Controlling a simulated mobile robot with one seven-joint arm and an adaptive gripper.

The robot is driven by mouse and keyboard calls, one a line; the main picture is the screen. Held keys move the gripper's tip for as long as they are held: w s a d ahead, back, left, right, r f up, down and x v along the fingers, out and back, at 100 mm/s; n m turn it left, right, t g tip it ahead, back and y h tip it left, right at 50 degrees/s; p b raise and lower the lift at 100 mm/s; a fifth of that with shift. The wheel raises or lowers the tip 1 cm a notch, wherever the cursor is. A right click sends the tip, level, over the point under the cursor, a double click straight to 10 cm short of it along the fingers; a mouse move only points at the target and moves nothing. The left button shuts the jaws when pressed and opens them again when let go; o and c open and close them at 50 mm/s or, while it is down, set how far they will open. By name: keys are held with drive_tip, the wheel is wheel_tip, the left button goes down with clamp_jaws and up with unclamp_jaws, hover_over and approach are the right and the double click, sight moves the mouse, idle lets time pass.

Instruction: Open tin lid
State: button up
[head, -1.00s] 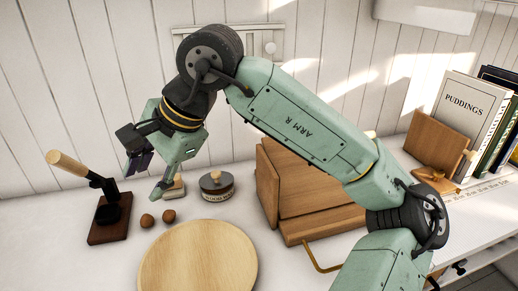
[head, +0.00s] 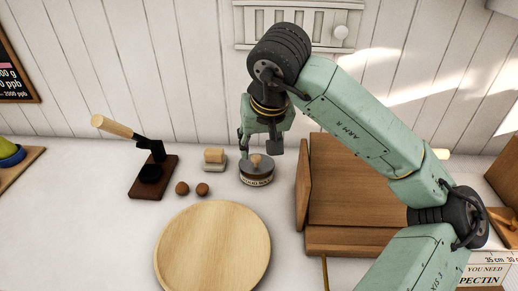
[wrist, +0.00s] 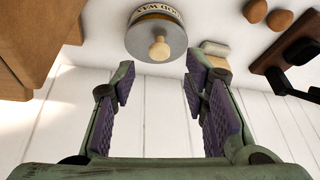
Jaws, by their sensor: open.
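The tin is a short round can with a printed label and a grey lid (wrist: 147,46) topped by a pale wooden knob (wrist: 159,49). In the head view the tin (head: 257,180) stands upright on the white counter, left of the wooden stand, with its lid on. My gripper (head: 261,150) is above the tin, pointing down, its fingers around the knob's area in this view. In the wrist view my gripper (wrist: 164,76) is open and empty, with purple finger pads, and the knob lies just beyond the fingertips, roughly between them. I see no contact.
A wooden stand (head: 350,241) is close on the tin's right. A small block on a pale base (head: 214,155) and two brown nuts (head: 192,189) sit to its left, then a wooden-handled press (head: 153,175). A round wooden board (head: 212,250) lies in front. A slatted wall panel (head: 240,25) is behind.

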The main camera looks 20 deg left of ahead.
sight(257, 157)
drive_tip(key=shift+x, duration=2.2)
clamp_jaws()
